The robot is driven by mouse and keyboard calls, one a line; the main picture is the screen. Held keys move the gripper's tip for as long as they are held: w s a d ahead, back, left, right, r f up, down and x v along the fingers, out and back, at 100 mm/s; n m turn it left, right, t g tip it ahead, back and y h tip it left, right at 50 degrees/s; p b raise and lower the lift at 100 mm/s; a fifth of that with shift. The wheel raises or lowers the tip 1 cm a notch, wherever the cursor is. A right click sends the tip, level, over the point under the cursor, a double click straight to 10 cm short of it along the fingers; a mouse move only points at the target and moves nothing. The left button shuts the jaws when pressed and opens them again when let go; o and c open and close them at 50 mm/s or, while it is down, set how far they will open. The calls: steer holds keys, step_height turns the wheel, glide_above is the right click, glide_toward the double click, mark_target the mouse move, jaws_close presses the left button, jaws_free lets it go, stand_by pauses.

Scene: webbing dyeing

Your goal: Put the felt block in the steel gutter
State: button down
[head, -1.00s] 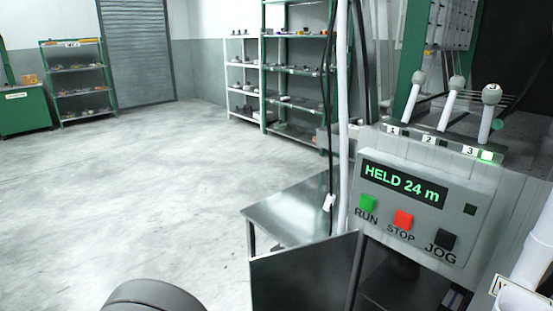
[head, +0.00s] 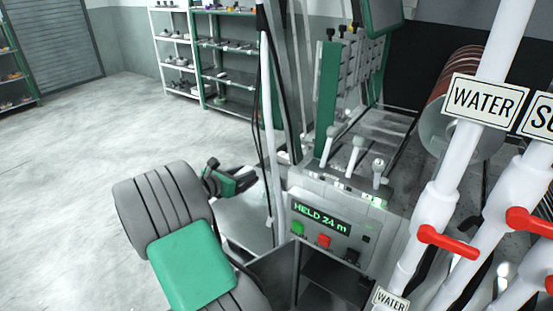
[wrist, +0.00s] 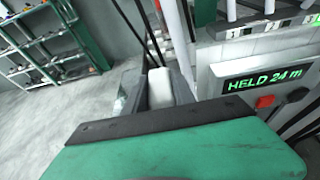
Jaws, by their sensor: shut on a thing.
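My gripper (head: 232,176) is in the head view, left of the control box and above a steel table. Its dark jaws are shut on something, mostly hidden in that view. In the wrist view, a small pale block (wrist: 159,88) shows just past the black front edge of my green gripper body; it looks like the felt block, held at the jaws. The lower part of the block is hidden by the gripper body. I cannot make out the steel gutter with certainty in either view.
The control box (head: 322,232) reads "HELD 24 m". Three levers (head: 355,157) stand above it. White pipes with red valve handles (head: 447,243) and a WATER sign (head: 485,100) crowd the right. Shelves (head: 222,60) stand behind. Open floor (head: 75,160) lies left.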

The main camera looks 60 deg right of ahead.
steer(key=r+p+x, duration=0.1)
steer(key=x, duration=0.5)
steer(key=p+x, duration=0.1)
steer(key=x, duration=0.5)
steer(key=r+p+x, duration=0.1)
steer(key=p+x, duration=0.1)
steer(key=x, duration=0.4)
steer(key=shift+s+d+r, duration=0.2)
steer(key=shift+d+r, duration=0.1)
steer(key=shift+d, duration=0.15)
step_height(320, 180, down, 4)
steer(key=shift+f+p, duration=0.15)
steer(key=shift+p, duration=0.25)
steer(key=shift+f, duration=0.25)
steer(key=c, duration=1.1)
jaws_free()
steer(key=shift+r, duration=0.1)
steer(key=shift+o, duration=0.2)
